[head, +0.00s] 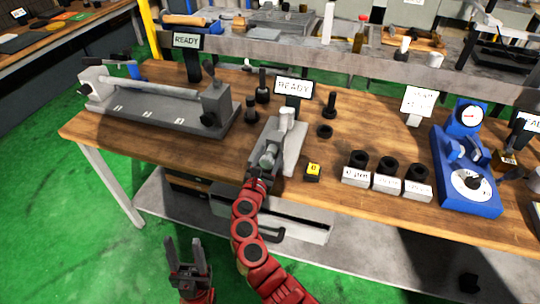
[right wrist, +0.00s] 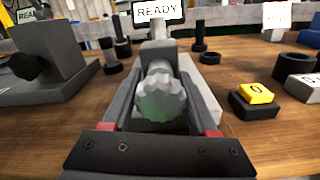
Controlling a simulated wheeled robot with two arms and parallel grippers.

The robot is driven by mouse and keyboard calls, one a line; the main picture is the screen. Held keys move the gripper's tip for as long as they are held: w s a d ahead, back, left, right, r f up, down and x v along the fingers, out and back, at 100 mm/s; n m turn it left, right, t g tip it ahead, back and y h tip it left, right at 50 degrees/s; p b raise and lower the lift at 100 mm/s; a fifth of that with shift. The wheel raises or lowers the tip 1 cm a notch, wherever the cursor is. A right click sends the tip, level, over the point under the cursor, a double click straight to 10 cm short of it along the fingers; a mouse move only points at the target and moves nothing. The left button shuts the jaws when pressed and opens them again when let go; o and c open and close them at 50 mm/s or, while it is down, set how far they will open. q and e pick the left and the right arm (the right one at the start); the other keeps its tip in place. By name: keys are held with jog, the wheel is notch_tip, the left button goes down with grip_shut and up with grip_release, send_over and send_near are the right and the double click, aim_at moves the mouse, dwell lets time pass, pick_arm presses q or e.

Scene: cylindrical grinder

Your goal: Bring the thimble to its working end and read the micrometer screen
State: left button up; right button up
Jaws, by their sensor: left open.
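The micrometer (head: 282,145) is a grey device standing on the wooden bench. Its screen (head: 294,87) behind it reads "READY", and the screen also shows in the right wrist view (right wrist: 158,10). The thimble (right wrist: 164,97) is a grey ribbed knob pointing toward my right wrist camera. My right gripper (head: 258,174) is at the near end of the micrometer. In the right wrist view its fingers lie along both sides of the thimble, seemingly closed on it. My left gripper (head: 187,250) is open and empty, low in front of the bench, over the floor.
A small block with a yellow "0" button (head: 313,168) sits right of the micrometer. Labelled blocks with black rings (head: 387,181) and a blue dial gauge (head: 468,165) stand further right. A grey bench fixture (head: 160,105) is left. Dark posts (head: 262,88) stand behind. A drawer (head: 275,215) hangs below.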

grip_shut()
jog(key=m+b, duration=0.4)
jog(key=m, duration=0.1)
jog(key=shift+f+b, duration=0.2)
jog(key=shift+b, duration=0.15)
jog(key=m+b, duration=1.1)
jog(key=shift+a+b, duration=0.1)
jog(key=shift+b, duration=0.25)
jog(key=m+b, duration=0.5)
jog(key=b, duration=0.1)
jog(key=m+b, duration=0.6)
jog(key=b, duration=0.1)
jog(key=shift+r+m, duration=0.2)
jog(key=shift+m, duration=0.1)
jog(key=shift+m+b, duration=0.9)
jog(key=shift+b, duration=0.05)
jog(key=shift+r+m+b, duration=0.15)
jog(key=shift+m+b, duration=0.15)
